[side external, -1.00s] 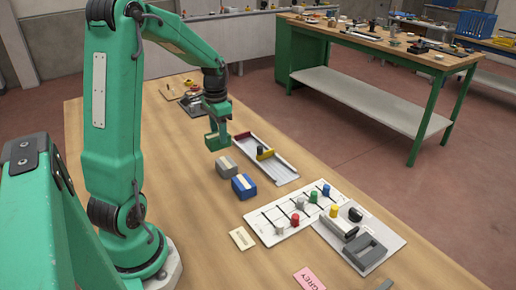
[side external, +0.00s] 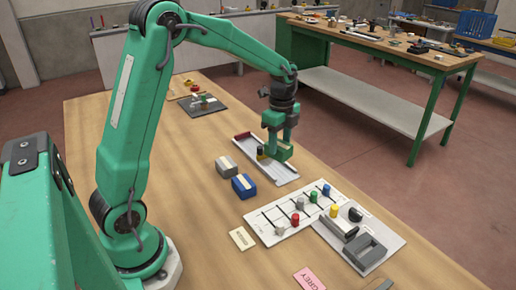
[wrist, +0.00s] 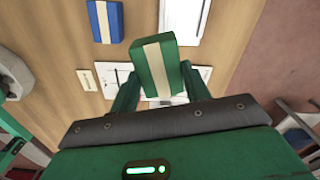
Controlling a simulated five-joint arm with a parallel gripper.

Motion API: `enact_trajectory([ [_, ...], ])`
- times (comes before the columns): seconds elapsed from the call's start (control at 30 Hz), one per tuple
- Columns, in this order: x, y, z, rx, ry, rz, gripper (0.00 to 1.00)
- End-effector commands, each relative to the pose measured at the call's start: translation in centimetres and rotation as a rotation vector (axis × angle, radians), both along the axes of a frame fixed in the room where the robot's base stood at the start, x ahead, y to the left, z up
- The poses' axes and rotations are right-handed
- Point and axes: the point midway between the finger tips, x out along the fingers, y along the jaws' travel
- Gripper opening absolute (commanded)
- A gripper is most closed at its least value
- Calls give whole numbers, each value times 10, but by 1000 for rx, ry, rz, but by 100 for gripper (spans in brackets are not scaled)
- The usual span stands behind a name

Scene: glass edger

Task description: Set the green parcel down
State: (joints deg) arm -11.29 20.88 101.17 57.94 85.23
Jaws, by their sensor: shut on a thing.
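My gripper (side external: 281,137) is shut on the green parcel (side external: 278,152), a green box with a cream band. In the side view the parcel overlaps the long grey tray (side external: 282,175); I cannot tell how high above it the parcel is. In the wrist view the parcel (wrist: 138,62) sits tilted between my two green fingers, and the white tray (wrist: 190,22) shows beyond it.
A grey parcel (side external: 227,167) and a blue parcel (side external: 243,186) stand on the table left of the tray. A white board (side external: 268,232) with coloured pegs and a grey device (side external: 365,251) lie in front. Pink and cream cards lie nearby.

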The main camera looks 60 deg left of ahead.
Motion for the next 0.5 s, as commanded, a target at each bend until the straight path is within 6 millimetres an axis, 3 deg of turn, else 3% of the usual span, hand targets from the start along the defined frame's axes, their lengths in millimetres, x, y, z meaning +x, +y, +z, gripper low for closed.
enact_trajectory([
  [0.2,14,-33,1,0,-1,-219,16],
  [0.5,17,-42,1,0,-1,-284,16],
])
